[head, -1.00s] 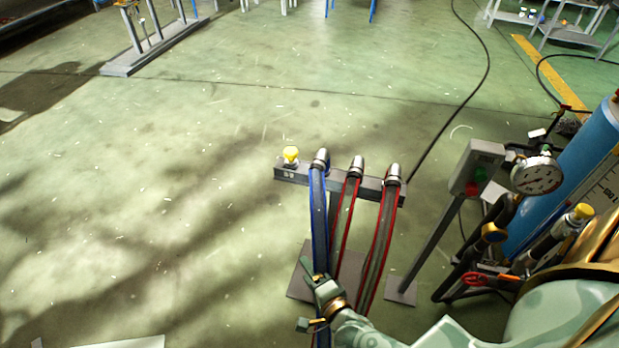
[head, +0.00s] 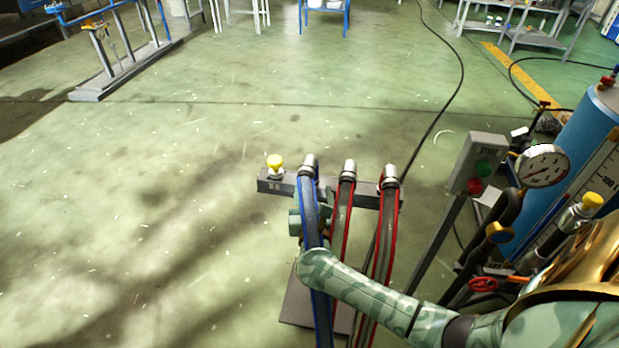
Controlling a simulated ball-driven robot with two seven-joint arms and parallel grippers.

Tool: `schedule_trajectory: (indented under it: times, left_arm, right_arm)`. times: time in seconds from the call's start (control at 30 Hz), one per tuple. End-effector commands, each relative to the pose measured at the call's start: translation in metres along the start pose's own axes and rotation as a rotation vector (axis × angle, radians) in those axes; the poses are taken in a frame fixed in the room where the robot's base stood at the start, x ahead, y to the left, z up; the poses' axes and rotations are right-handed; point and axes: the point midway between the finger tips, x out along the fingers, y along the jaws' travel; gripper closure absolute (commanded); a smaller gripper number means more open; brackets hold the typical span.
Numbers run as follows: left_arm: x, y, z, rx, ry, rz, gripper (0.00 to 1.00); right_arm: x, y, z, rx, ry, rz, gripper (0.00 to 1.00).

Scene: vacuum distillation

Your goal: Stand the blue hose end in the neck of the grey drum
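The blue-edged hose (head: 309,200) hangs from the grey rack bar (head: 270,183), its metal-capped end (head: 309,162) at the top. My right arm comes in from the right and crosses in front of the hose's lower part. My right gripper (head: 309,222) is at the hose below the metal cap, with green parts showing on both sides of it. The hose and my wrist hide the fingertips, so I cannot tell if they grip it. My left gripper is not in view. I see no grey drum.
Two red-edged hoses (head: 345,200) hang close beside the blue one. A yellow-topped valve (head: 275,165) stands on the bar's left end. A control box on a post (head: 478,160), a gauge (head: 543,166) and a blue cylinder (head: 575,150) stand at right.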

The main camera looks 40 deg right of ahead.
Motion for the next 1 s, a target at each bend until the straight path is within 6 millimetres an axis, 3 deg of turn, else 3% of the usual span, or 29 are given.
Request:
schedule_trajectory:
  times: [0.3, 0.57, 0.77, 1.0]
  left_arm:
    - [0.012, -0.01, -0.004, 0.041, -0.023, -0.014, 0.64]
    - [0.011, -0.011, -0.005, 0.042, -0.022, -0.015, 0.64]
    - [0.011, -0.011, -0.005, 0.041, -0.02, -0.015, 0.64]
    - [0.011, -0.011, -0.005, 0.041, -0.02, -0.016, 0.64]
  right_arm:
    - [0.046, 0.002, -0.005, -0.004, 0.0, 0.0, 0.42]
    - [0.049, 0.002, -0.002, -0.003, -0.001, 0.0, 0.42]
    - [0.049, 0.002, -0.002, -0.003, -0.001, 0.0, 0.98]
    - [0.049, 0.002, 0.0, -0.003, -0.003, 0.001, 1.0]
